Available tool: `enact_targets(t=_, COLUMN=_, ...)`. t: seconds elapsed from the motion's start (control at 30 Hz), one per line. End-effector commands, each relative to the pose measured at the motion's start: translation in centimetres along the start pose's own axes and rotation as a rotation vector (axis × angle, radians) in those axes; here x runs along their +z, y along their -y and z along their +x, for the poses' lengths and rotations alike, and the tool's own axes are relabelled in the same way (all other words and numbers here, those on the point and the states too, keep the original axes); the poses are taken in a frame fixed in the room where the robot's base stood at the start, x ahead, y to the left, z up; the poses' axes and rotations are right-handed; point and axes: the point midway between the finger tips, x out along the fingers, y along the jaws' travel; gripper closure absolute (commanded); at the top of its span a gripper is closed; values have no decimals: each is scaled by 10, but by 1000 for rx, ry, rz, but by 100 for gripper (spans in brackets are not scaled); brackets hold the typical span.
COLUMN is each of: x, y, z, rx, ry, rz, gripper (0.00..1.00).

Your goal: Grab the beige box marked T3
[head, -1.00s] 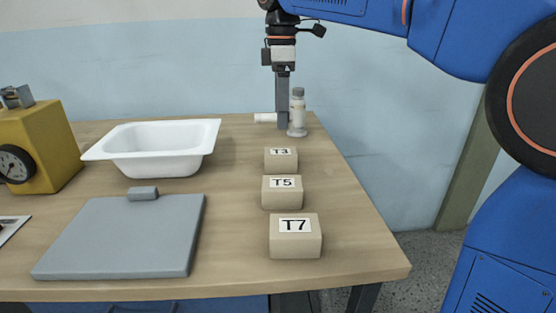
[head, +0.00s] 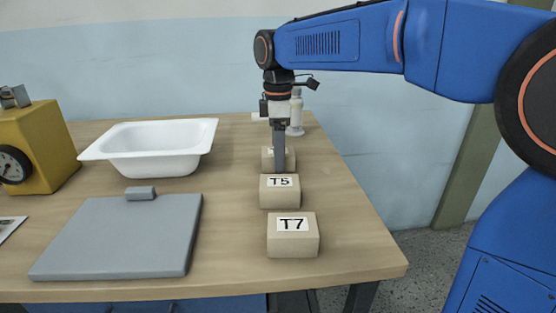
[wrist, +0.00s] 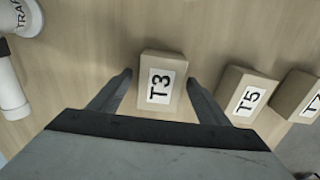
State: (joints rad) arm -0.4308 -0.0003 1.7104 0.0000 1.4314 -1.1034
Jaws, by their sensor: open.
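The beige box marked T3 (wrist: 162,82) sits on the table, with its label up in the wrist view. In the head view the T3 box (head: 267,158) is mostly hidden behind my gripper (head: 280,167). In the wrist view my gripper (wrist: 160,88) is open, with one finger on each side of the T3 box. A gap shows between each finger and the box. I cannot tell exactly how far down the fingertips reach.
The T5 box (head: 280,192) stands close to T3, near one finger in the wrist view. The T7 box (head: 293,238) is nearer the front edge. A white bottle (head: 296,115) stands behind. A white tub (head: 150,150), grey board (head: 115,240) and yellow scale (head: 45,150) are on the left.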

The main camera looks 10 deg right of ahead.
Motion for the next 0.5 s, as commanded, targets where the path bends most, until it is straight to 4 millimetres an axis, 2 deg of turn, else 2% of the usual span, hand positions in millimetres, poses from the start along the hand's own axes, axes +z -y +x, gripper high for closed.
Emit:
enact_targets(t=0.27, x=0, y=0, z=4, rx=0, ry=0, rz=0, gripper=30)
enact_targets(t=0.3, x=0, y=0, z=4, rx=0, ry=0, rz=0, gripper=32)
enact_targets(t=0.5, x=0, y=0, z=4, rx=0, ry=0, rz=0, gripper=80)
